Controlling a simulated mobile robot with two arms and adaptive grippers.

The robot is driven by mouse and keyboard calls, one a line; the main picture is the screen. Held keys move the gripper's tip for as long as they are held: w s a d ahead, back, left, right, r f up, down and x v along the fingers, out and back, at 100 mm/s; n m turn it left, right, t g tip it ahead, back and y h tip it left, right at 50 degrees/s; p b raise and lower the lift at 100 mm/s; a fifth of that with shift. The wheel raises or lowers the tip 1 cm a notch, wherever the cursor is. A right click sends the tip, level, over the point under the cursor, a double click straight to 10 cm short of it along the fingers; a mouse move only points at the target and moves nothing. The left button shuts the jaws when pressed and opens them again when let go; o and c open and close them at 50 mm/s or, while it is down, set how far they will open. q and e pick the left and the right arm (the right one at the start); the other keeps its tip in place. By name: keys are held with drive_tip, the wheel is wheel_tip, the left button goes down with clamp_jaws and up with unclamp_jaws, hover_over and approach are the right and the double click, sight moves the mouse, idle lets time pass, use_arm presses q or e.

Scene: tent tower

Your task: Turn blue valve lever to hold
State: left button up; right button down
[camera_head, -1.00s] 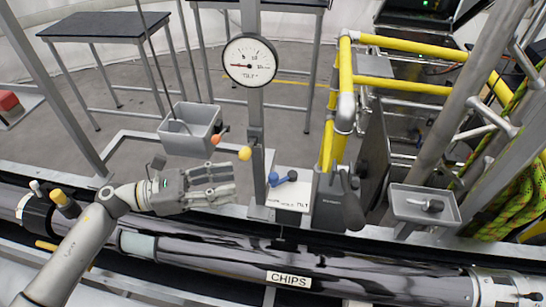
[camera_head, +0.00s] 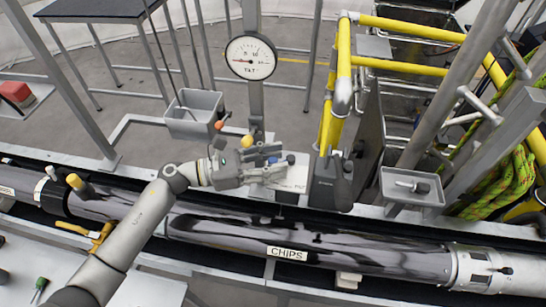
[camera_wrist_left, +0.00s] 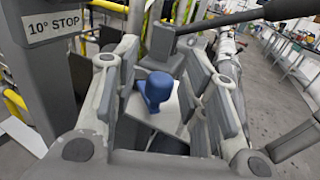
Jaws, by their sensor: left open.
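The blue valve lever (camera_head: 290,159) stands on a white-topped plate (camera_head: 298,180) beside the gauge post. In the left wrist view the blue lever (camera_wrist_left: 155,90) shows as a rounded blue knob between the spread fingers. My left gripper (camera_head: 268,172) is open, with its fingertips at the lever and over the plate's left part. It partly hides the lever in the head view. I cannot tell whether a finger touches the lever. In the wrist view the gripper (camera_wrist_left: 165,105) holds nothing visibly clamped. My right gripper is not in view.
A round gauge (camera_head: 251,57) is on the post behind. A grey bin (camera_head: 194,113) and an orange-yellow knob (camera_head: 247,141) are left of the post. Yellow rails (camera_head: 343,60) and a dark block (camera_head: 330,185) stand right of the plate. The CHIPS pipe (camera_head: 330,250) runs in front.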

use_arm(q)
drive_tip(key=c, duration=0.4)
clamp_jaws()
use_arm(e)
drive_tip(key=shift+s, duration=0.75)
